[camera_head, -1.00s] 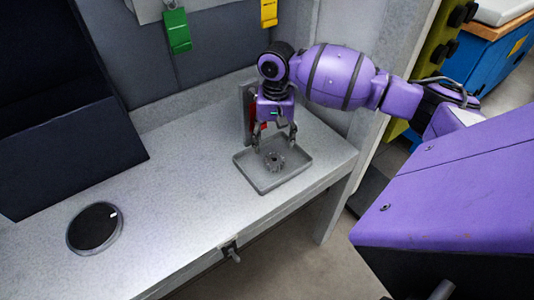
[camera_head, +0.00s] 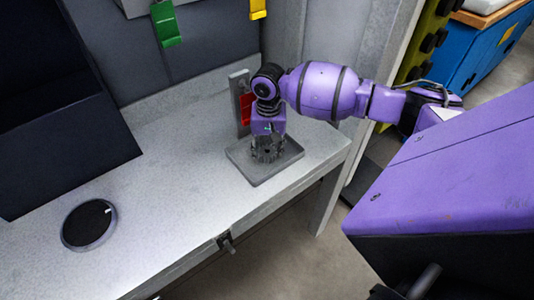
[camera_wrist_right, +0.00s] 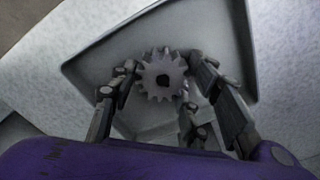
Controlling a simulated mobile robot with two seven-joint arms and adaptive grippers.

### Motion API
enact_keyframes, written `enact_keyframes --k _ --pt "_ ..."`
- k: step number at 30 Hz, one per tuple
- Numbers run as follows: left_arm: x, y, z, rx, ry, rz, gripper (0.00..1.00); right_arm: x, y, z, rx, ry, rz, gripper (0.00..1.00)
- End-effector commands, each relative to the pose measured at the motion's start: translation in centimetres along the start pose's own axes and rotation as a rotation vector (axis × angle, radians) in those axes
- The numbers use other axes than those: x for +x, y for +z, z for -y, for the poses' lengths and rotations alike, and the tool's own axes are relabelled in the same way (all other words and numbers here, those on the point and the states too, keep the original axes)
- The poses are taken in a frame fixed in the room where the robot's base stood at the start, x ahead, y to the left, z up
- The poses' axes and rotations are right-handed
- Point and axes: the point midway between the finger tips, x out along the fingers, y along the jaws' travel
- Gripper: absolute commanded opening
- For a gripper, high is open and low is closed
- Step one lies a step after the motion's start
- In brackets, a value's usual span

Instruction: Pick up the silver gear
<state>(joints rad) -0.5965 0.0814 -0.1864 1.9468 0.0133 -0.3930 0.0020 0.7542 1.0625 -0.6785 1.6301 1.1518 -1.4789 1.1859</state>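The silver gear (camera_wrist_right: 162,76), toothed with a dark centre hole, lies in the shallow grey tray (camera_head: 285,162) on the bench. The tray also shows in the right wrist view (camera_wrist_right: 215,35). My right gripper (camera_head: 266,156) points down over the tray and largely hides the gear in the head view. In the right wrist view, my right gripper (camera_wrist_right: 162,70) has its fingers on both sides of the gear, apart, with small gaps visible; firm contact does not show. My left gripper is not in view.
A grey upright bracket with a red part (camera_head: 245,108) stands just behind the tray. A round black disc (camera_head: 89,225) lies on the bench (camera_head: 160,205) at left. A dark box (camera_head: 60,130) stands at back left. The bench between disc and tray is clear.

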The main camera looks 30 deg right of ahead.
Motion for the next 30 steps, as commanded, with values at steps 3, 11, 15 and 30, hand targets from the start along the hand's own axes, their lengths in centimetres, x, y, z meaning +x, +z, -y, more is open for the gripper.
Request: enact_keyframes --k 3,11,15,30 --pt "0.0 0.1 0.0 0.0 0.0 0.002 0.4 0.0 0.0 0.0 0.0 0.001 0.0 0.23" --pt "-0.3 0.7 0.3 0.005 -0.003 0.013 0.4 -0.1 -0.1 0.0 0.0 0.0 -0.002 0.0" --pt "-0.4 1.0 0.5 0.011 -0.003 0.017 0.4 -0.1 -0.1 0.0 0.0 0.001 -0.002 0.0" --pt "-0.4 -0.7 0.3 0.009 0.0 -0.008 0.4 -5.1 1.1 -0.5 -0.002 -0.002 -0.006 0.0"
